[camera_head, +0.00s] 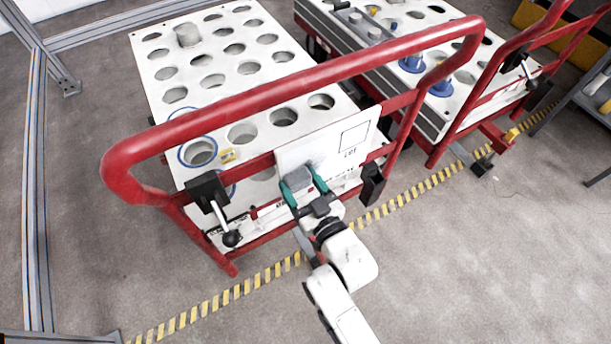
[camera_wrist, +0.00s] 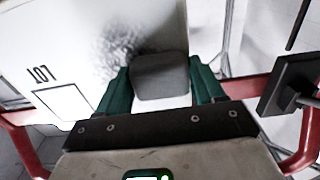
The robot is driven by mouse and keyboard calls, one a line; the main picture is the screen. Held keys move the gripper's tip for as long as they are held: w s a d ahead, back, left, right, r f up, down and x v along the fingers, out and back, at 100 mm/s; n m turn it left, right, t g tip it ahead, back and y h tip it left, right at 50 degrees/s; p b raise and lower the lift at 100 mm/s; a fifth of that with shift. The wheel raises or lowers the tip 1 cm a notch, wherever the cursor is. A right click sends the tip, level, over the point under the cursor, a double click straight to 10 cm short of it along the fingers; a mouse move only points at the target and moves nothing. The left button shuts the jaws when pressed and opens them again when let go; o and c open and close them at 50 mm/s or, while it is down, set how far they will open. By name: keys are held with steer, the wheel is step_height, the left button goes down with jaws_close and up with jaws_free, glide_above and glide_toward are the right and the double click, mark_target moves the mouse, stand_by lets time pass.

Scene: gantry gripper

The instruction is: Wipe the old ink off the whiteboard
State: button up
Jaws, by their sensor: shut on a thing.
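The whiteboard (camera_head: 325,143) is a white panel on the red handle frame of the near cart; it fills the upper left of the wrist view (camera_wrist: 60,60). It bears "LOT" lettering and a black box outline. A dark, blotchy ink smudge (camera_wrist: 118,38) lies beside and beyond the eraser in the wrist view. My gripper (camera_head: 301,184) has green fingers shut on a grey block-shaped eraser (camera_wrist: 160,77), held at the board's face. The eraser (camera_head: 297,178) hides the board behind it. I cannot tell whether it touches the surface.
The red tubular handle (camera_head: 300,88) arches above the board. A black clamp with a lever (camera_head: 208,190) sits left of the board, another black block (camera_head: 372,183) right. The near cart's holed white top (camera_head: 215,70) lies behind. A second cart stands right. Open floor (camera_head: 460,270) lies lower right.

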steer(key=shift+s+a+r+p, duration=0.2)
steer(key=shift+a+p, duration=0.2)
